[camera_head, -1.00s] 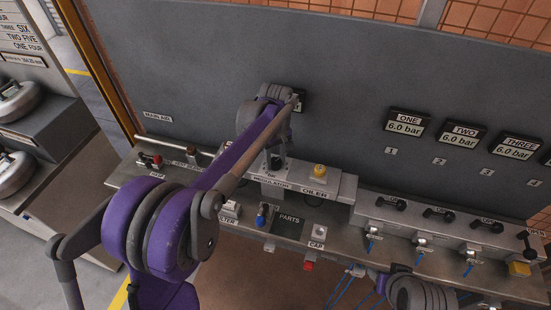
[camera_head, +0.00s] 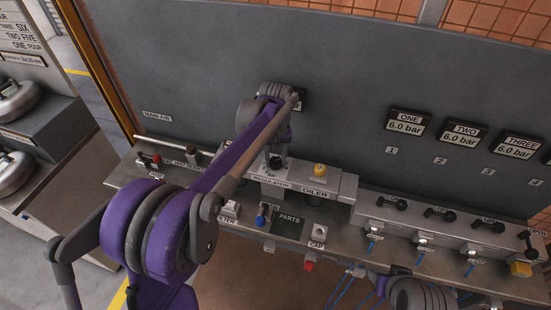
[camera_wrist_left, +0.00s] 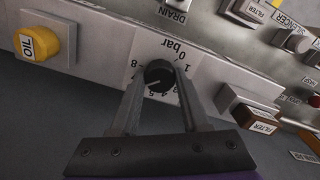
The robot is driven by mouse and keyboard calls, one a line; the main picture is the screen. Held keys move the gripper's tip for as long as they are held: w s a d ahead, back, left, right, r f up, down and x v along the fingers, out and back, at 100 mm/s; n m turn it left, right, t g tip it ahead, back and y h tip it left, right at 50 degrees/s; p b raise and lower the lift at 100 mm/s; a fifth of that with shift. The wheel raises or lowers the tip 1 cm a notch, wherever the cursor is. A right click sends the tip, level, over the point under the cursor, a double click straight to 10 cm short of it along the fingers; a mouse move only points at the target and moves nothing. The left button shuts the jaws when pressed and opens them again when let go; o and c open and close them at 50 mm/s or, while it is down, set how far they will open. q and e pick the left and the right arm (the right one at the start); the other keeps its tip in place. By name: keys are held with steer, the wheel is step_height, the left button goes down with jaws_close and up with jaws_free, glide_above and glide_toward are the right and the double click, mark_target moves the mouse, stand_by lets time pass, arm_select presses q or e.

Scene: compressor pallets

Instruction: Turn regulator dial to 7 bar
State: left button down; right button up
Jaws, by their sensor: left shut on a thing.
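The regulator dial (camera_wrist_left: 158,72) is a round dark knob on a pale plate with printed numerals and "bar". My left gripper (camera_wrist_left: 160,80) is shut on it, one finger on each side, in the left wrist view. A pale line on the knob points to the lower left of that picture; I cannot tell exactly which numeral it meets. Some numerals are hidden by the fingers. In the head view my left gripper (camera_head: 275,158) reaches down to the regulator block (camera_head: 272,188), and the dial is mostly hidden there. My right gripper is out of sight.
A yellow oil cap (camera_wrist_left: 36,43) sits beside the dial; it also shows in the head view (camera_head: 319,170). Displays one (camera_head: 407,124), two (camera_head: 462,133) and three (camera_head: 519,146) read 6.0 bar. My arm covers most of another dark display (camera_head: 300,99). Black valve handles line the right block.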

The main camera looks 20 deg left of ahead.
mark_target(276, 161)
arm_select(q)
steer(key=shift+m, duration=1)
steer(key=shift+c, duration=1.9)
jaws_free()
step_height(276, 161, up, 11)
steer(key=s+a+f+m+t, duration=0.1)
steer(key=s+f, duration=0.3)
steer(key=s, duration=0.4)
steer(key=s+a+f+m+t, duration=0.1)
steer(key=s+f, duration=0.3)
steer(key=s, duration=0.5)
steer(key=s+a+f+t, duration=0.1)
steer(key=s+f+t, duration=0.2)
steer(key=s, duration=0.6)
steer(key=shift+s+f+m+t, duration=0.2)
steer(key=shift+f+m+t, duration=0.1)
steer(key=shift+f+m, duration=0.15)
